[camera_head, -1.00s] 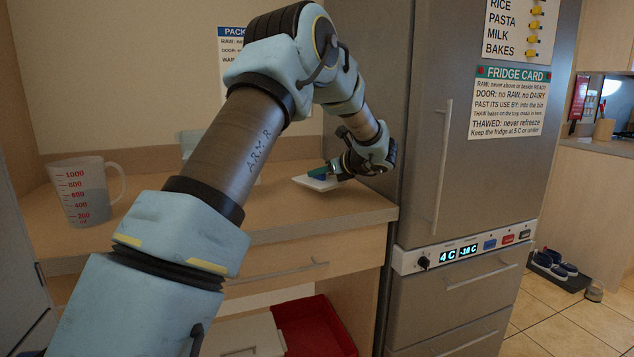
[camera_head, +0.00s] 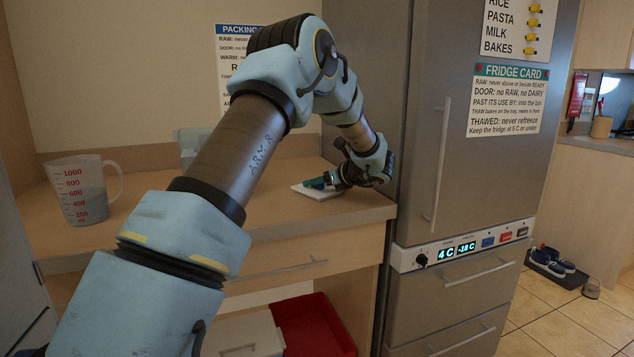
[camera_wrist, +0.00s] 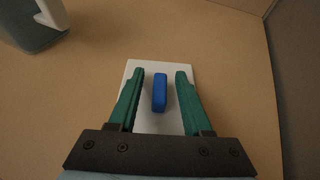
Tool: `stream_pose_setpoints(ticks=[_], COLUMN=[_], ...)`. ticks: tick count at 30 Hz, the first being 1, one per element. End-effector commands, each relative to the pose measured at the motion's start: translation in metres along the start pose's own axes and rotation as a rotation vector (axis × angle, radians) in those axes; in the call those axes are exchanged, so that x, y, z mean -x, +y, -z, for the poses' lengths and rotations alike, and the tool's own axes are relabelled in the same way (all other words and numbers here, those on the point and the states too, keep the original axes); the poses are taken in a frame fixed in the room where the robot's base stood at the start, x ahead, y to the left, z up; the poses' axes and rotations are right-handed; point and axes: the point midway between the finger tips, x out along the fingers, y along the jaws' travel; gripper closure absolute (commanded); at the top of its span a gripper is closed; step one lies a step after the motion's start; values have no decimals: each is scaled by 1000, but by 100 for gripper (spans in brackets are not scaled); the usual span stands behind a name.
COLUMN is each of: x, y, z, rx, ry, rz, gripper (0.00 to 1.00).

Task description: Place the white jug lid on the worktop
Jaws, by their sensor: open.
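The white jug lid (camera_wrist: 150,122) lies flat on the wooden worktop (camera_wrist: 90,90), with a blue handle (camera_wrist: 160,92) standing on its top. My gripper (camera_wrist: 158,72) is open, with one green finger on each side of the blue handle and a gap on both sides. In the head view the lid (camera_head: 312,192) rests near the right end of the worktop (camera_head: 270,215), and my gripper (camera_head: 322,183) is low over it. The fingers partly hide the lid there.
A measuring jug (camera_head: 80,190) with red markings stands on the left of the worktop. A pale container (camera_head: 192,147) stands at the back, partly behind my arm; a container also shows at the wrist view's top left (camera_wrist: 35,22). The fridge (camera_head: 440,130) is close on the right.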

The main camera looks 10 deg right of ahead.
Motion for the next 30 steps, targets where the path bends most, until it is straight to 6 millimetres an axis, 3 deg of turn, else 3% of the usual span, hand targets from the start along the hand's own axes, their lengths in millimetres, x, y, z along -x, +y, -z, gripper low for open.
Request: stream_pose_setpoints(ticks=[7, 21, 30], x=[6, 97, 121], y=[0, -1, 0], z=[-4, -2, -3], rx=[1, 0, 0], ry=[-1, 0, 0], rz=[1, 3, 0], gripper=[51, 51, 51])
